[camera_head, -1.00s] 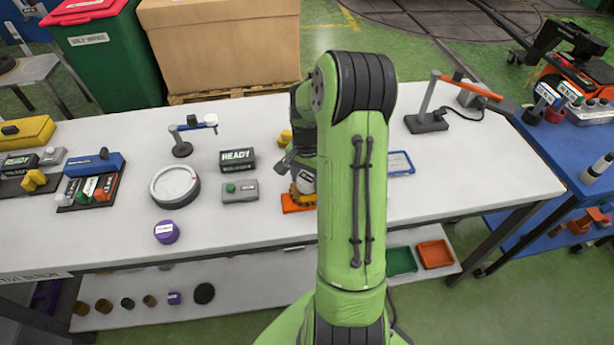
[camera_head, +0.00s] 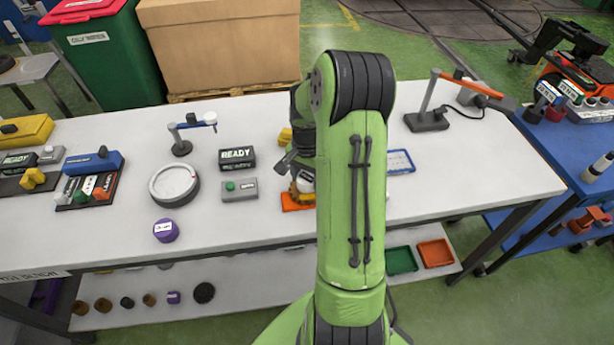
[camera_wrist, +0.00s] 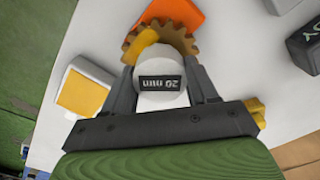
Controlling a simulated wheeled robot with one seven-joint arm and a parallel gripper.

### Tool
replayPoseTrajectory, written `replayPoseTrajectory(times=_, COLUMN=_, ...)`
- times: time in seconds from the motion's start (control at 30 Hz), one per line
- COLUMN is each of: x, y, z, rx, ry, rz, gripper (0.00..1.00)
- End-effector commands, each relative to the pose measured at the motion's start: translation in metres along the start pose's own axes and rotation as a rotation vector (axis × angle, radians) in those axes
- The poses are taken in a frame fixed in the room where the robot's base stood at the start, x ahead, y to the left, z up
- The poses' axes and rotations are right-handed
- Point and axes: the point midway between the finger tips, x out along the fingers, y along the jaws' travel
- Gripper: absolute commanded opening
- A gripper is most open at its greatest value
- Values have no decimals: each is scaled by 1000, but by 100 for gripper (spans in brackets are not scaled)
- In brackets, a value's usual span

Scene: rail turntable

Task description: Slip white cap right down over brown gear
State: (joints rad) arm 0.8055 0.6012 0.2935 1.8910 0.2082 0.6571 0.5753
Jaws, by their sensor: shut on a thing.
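A round white dial (camera_head: 174,185) and a purple cap (camera_head: 166,231) are farther left. A blue-rimmed tray (camera_head: 400,162) is to the right. The bench's front right is clear.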

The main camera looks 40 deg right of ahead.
Motion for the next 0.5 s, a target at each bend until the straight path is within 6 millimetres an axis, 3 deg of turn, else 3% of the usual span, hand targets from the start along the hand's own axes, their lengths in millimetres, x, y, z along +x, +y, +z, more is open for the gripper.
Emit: replayPoseTrajectory(times=0.5, x=7, y=0, z=0, rx=0, ry=0, rz=0, gripper=30)
